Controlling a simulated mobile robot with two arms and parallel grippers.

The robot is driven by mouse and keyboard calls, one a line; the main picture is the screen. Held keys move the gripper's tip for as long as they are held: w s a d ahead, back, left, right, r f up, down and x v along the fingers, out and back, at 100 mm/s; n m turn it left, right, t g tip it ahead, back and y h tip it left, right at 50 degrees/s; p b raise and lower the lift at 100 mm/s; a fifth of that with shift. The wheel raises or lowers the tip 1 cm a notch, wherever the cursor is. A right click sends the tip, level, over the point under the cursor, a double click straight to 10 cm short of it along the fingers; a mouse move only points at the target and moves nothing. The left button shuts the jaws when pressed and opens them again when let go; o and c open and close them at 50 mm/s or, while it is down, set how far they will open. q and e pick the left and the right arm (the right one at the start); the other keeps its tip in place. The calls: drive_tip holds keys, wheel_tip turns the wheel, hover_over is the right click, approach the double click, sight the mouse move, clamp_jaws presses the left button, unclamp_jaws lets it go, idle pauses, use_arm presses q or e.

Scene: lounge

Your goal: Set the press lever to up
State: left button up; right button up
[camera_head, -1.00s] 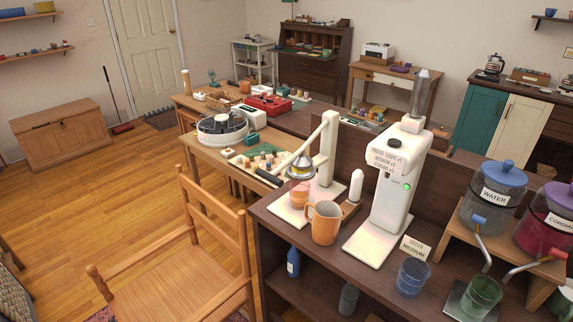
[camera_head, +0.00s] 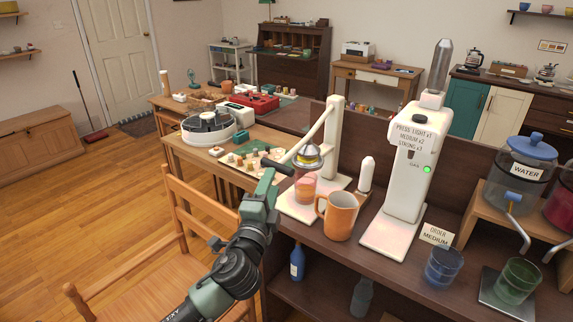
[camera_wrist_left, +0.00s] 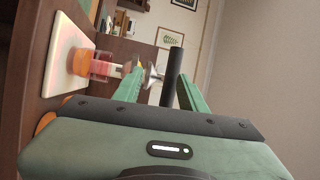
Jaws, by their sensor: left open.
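The white press (camera_head: 334,140) stands on the dark counter, left of the orange mug (camera_head: 340,216). Its lever slopes down from the post top toward the front left and ends in a black handle (camera_head: 284,168). A pink glass (camera_head: 306,188) stands under the metal press head (camera_head: 308,156). My left gripper (camera_head: 268,182) is open close to the handle. In the left wrist view, the black handle (camera_wrist_left: 174,68) shows between the two green fingers (camera_wrist_left: 161,78); contact cannot be told. My right gripper is out of view.
A white dispenser (camera_head: 404,170) with a green light stands right of the mug. Blue (camera_head: 444,268) and green (camera_head: 517,283) glasses stand at the counter's right. A wooden chair (camera_head: 190,220) is at the left, below my arm.

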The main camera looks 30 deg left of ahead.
sight(301, 145)
use_arm(q)
drive_tip(key=w+a+r+p, duration=0.1)
drive_tip(key=w+a+r, duration=0.1)
drive_tip(key=w, duration=0.5)
drive_tip(key=shift+w+r+p, duration=0.2)
drive_tip(key=shift+r+p, duration=0.1)
drive_tip(key=shift+r, duration=0.25)
drive_tip(key=shift+c, duration=0.9)
drive_tip(key=c, duration=0.5)
clamp_jaws()
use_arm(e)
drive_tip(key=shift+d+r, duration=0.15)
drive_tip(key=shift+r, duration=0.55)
use_arm(q)
drive_tip(key=shift+f, duration=0.1)
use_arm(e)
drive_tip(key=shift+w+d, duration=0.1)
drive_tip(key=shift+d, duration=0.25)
